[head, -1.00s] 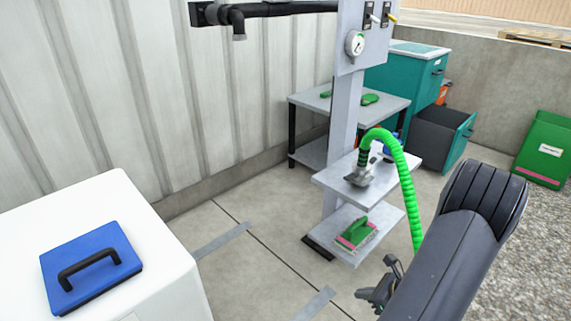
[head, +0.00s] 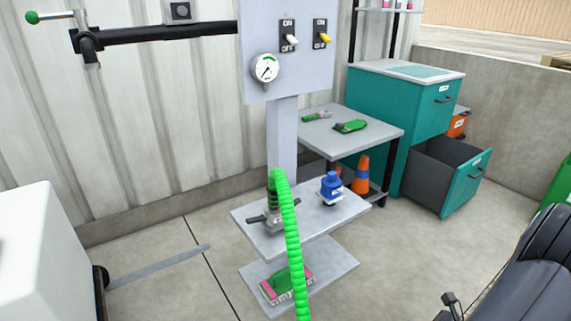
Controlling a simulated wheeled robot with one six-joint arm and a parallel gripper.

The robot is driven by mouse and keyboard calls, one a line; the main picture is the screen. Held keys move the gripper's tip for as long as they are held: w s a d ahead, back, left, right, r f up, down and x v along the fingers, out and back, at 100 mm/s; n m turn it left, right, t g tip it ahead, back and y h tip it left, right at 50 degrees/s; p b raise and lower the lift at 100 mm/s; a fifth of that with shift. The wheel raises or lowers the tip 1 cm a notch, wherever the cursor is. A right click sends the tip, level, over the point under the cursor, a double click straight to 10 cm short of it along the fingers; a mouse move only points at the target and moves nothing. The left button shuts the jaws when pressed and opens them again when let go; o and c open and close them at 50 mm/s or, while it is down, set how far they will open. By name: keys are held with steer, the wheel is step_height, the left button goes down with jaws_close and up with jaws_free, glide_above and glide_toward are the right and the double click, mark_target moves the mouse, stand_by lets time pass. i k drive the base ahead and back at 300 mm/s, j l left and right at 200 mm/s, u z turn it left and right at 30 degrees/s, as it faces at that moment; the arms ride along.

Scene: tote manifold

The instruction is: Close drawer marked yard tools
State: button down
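A teal drawer cabinet (head: 385,110) stands at the back right against the wall. Its lower drawer (head: 464,188) is pulled well out, showing a dark grey, seemingly empty inside. A small white label and dark handle are on its teal front; the label is too small to read. The upper drawer (head: 440,106) is shut and also has a small label. My gripper (head: 450,307) shows only as a dark bit at the bottom edge, well short of the cabinet and touching nothing visible. Its fingers are mostly cut off.
A post with a gauge (head: 265,68) and switches carries shelves, a blue bottle (head: 332,187) and a green hose (head: 289,235). A grey table (head: 352,125) and orange cone (head: 361,174) stand left of the cabinet. An orange box (head: 457,122) is behind the open drawer. Floor before the drawer is clear.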

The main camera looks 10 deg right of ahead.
mark_target(441, 172)
steer(key=i+l, duration=0.1)
steer(key=l, duration=0.35)
steer(key=i+l, duration=0.1)
steer(key=l, duration=0.4)
steer(key=i+l, duration=0.1)
steer(key=l, duration=0.35)
steer(key=i+l, duration=0.1)
steer(key=l, duration=0.4)
steer(key=i+l, duration=0.1)
steer(key=l, duration=0.35)
steer(key=i+l, duration=0.2)
steer(key=l, duration=0.2)
steer(key=i+l, duration=0.2)
steer(key=l, duration=0.25)
steer(key=i+l, duration=0.2)
steer(key=l, duration=0.2)
steer(key=i+l+z, duration=0.1)
steer(key=l, duration=0.35)
steer(key=i+l, duration=0.95)
